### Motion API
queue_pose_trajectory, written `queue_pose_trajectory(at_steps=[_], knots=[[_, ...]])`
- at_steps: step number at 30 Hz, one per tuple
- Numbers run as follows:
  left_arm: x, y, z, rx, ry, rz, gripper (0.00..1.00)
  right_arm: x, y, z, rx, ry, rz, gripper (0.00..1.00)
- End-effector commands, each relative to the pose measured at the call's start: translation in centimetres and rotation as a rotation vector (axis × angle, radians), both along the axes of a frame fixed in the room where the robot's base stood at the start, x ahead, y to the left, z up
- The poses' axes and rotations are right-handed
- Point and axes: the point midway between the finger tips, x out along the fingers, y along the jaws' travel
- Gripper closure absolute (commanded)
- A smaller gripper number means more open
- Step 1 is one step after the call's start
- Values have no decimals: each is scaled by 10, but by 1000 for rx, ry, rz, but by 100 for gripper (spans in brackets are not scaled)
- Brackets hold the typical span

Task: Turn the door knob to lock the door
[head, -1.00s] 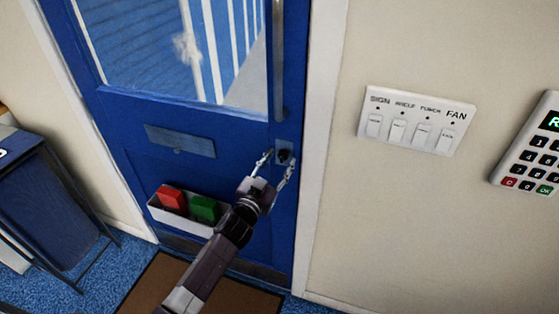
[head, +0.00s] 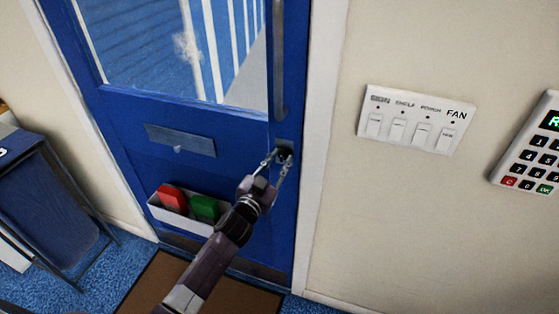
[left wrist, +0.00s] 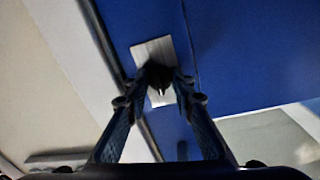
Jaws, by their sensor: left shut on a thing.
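The blue door (head: 200,168) has a glass pane at the top and a small dark knob on a grey plate (head: 285,147) near its right edge. My left gripper (head: 280,157) is at this plate, its two fingers closed in on the knob. In the left wrist view the plate (left wrist: 145,50) is pale, and the dark knob (left wrist: 158,74) sits between the fingertips of my left gripper (left wrist: 164,82). The fingers hide part of the knob. My right gripper is not in view.
A long vertical handle (head: 280,60) runs above the knob. A white holder (head: 180,220) on the door carries a red block (head: 172,198) and a green block (head: 205,208). A switch panel (head: 416,119) and a keypad (head: 532,150) are on the wall at right. A brown mat (head: 225,298) lies below.

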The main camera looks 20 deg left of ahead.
Motion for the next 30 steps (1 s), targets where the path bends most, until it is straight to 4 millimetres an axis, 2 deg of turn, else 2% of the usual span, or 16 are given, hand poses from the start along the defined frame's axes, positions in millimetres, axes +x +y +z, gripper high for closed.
queue_pose_trajectory(at_steps=[8, 30], knots=[[0, 0, 1, 181, -6, -1, 100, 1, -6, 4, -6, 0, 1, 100], [0, 0, 3, 882, -29, -1, 100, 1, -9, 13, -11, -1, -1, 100]])
